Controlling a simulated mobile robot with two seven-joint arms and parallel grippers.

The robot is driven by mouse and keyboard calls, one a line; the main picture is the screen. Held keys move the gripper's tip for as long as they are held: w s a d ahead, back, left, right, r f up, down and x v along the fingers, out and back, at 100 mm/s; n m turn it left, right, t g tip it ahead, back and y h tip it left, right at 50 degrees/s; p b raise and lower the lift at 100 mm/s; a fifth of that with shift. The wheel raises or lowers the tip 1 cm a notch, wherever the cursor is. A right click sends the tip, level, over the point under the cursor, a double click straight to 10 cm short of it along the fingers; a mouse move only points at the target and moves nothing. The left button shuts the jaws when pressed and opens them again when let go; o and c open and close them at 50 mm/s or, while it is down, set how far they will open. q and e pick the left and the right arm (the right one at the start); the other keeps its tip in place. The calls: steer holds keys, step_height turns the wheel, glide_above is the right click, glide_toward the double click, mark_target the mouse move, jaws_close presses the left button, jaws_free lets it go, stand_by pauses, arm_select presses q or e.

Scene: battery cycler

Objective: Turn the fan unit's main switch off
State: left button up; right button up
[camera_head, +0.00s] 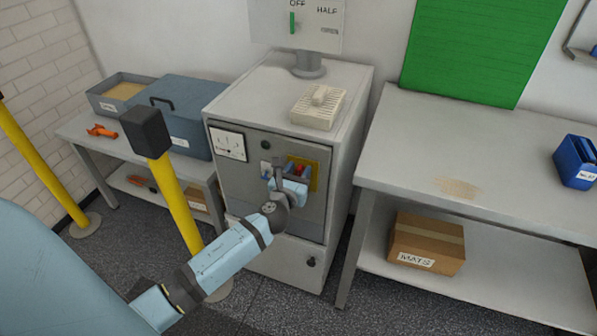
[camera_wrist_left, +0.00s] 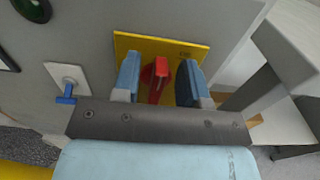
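The main switch is a red handle (camera_wrist_left: 155,80) on a yellow plate (camera_wrist_left: 187,50) on the front of the grey cabinet (camera_head: 285,95). The plate also shows in the head view (camera_head: 316,178), partly covered by my gripper. My left gripper (camera_wrist_left: 160,82) is open, with one blue finger on each side of the red handle. Gaps show between the handle and both fingers, so it is not gripped. The handle's base and its marking are partly hidden. My right gripper is not in view.
A blue toggle on a white plate (camera_wrist_left: 66,74) sits left of the yellow plate. An analog meter (camera_head: 228,143) is on the cabinet's upper left. A yellow post (camera_head: 177,200) with a black top stands close left. A workbench (camera_head: 470,150) is right.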

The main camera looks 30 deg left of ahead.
arm_select(q)
jaws_close()
